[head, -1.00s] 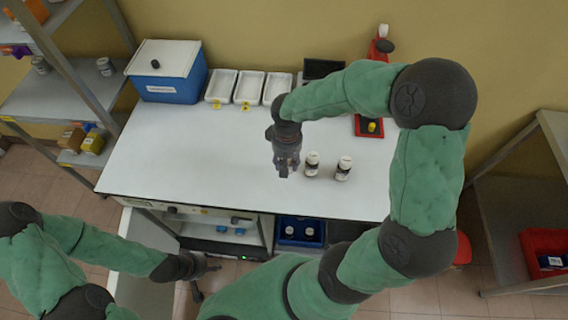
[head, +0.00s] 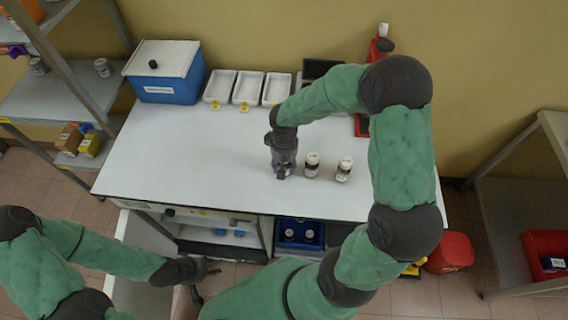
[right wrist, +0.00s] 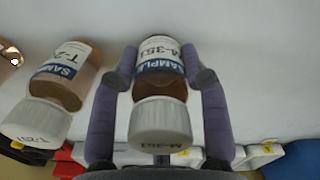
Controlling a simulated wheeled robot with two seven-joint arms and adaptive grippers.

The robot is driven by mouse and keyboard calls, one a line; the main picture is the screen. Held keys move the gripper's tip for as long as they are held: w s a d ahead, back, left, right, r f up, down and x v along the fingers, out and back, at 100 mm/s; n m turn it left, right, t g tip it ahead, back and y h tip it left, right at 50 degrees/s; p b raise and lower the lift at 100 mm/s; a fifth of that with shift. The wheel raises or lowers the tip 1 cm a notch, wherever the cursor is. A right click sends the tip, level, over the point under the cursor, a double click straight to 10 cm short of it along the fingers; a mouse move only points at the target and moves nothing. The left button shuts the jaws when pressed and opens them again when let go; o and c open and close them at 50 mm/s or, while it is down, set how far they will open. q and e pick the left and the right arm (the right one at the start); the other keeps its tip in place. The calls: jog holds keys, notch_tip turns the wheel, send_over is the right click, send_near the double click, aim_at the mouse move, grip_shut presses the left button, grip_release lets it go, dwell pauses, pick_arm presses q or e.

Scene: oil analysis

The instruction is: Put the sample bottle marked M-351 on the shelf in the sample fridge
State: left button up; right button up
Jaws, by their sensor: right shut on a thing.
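The sample bottle marked M-351 (right wrist: 160,85), brown with a white cap and a white and blue label, is between the fingers of my right gripper (right wrist: 160,88). The fingers are shut on its sides. In the head view my right gripper (head: 284,168) is at the bench top, left of two other bottles, and mostly hides the bottle. My left gripper (head: 206,281) is low in front of the bench, empty, with its fingers apart. The sample fridge (head: 212,247) appears to be the open unit under the bench, with small blue items inside and its door (head: 143,262) swung out.
Two similar bottles (head: 312,165) (head: 344,169) stand right of the gripper; the nearer one (right wrist: 60,80) is marked T-2-something. White trays (head: 247,87) and a blue cooler box (head: 165,78) line the back. A blue crate (head: 311,244) holds bottles below.

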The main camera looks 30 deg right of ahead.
jog(key=shift+f, duration=0.2)
jog(key=o, duration=1.2)
jog(key=shift+r, duration=0.1)
